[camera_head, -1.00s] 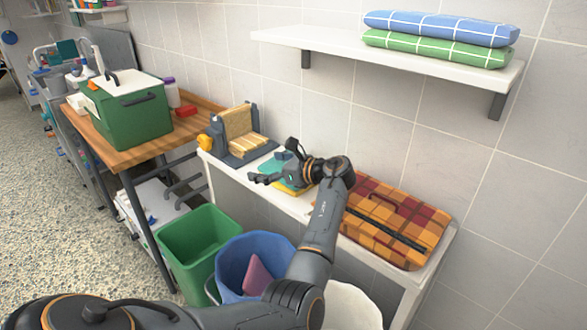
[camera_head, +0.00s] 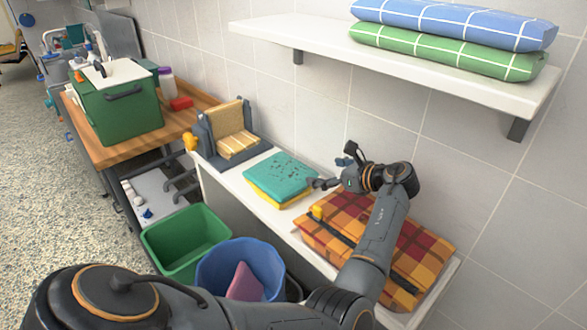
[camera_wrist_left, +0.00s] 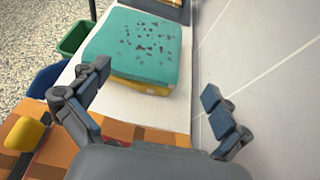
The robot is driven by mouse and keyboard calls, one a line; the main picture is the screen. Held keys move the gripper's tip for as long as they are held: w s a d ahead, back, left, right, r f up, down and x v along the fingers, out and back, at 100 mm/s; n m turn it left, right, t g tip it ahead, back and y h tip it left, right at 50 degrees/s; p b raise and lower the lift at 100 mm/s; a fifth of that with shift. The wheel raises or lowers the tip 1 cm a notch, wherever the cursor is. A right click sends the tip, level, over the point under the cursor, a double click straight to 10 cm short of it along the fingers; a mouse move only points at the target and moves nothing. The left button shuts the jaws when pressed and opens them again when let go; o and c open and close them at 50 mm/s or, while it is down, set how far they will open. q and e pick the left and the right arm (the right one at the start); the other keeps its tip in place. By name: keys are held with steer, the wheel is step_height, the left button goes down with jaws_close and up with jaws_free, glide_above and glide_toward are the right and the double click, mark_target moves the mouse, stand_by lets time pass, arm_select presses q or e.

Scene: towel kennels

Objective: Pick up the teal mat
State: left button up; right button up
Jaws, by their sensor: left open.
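The teal mat (camera_head: 281,174) lies flat on top of a yellow folded cloth (camera_head: 275,196) on the narrow white bench (camera_head: 232,184). Dark specks dot its top. The teal mat also shows in the left wrist view (camera_wrist_left: 138,46), ahead of the fingers. My left gripper (camera_head: 331,170) is open and empty, just right of the mat and apart from it, near the plaid case. In the left wrist view my left gripper (camera_wrist_left: 157,86) has its fingers spread wide, with the mat beyond them. My right gripper is not in view.
An orange plaid case (camera_head: 408,254) lies on the bench at right. A grey holder with tan cloths (camera_head: 232,134) stands left of the mat. A green bin (camera_head: 186,240) and a blue bin (camera_head: 222,274) stand below. A wall shelf (camera_head: 400,62) with folded blankets hangs above.

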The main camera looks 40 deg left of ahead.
arm_select(q)
glide_toward(291, 167)
steer(key=x, duration=0.4)
steer(key=shift+s+a+r, duration=0.1)
steer(key=shift+s+r, duration=0.1)
steer(key=shift+s, duration=0.05)
steer(key=shift+w+a+f, duration=0.1)
steer(key=shift+a+f, duration=0.1)
steer(key=shift+a, duration=0.2)
steer(key=x, duration=0.4)
steer(key=shift+w+a+f+p, duration=0.1)
steer(key=shift+a+f+p, duration=0.15)
steer(key=shift+f+p, duration=0.05)
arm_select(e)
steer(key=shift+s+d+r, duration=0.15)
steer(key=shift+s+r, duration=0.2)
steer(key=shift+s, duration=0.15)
arm_select(q)
steer(key=shift+d, duration=0.1)
steer(key=c, duration=1)
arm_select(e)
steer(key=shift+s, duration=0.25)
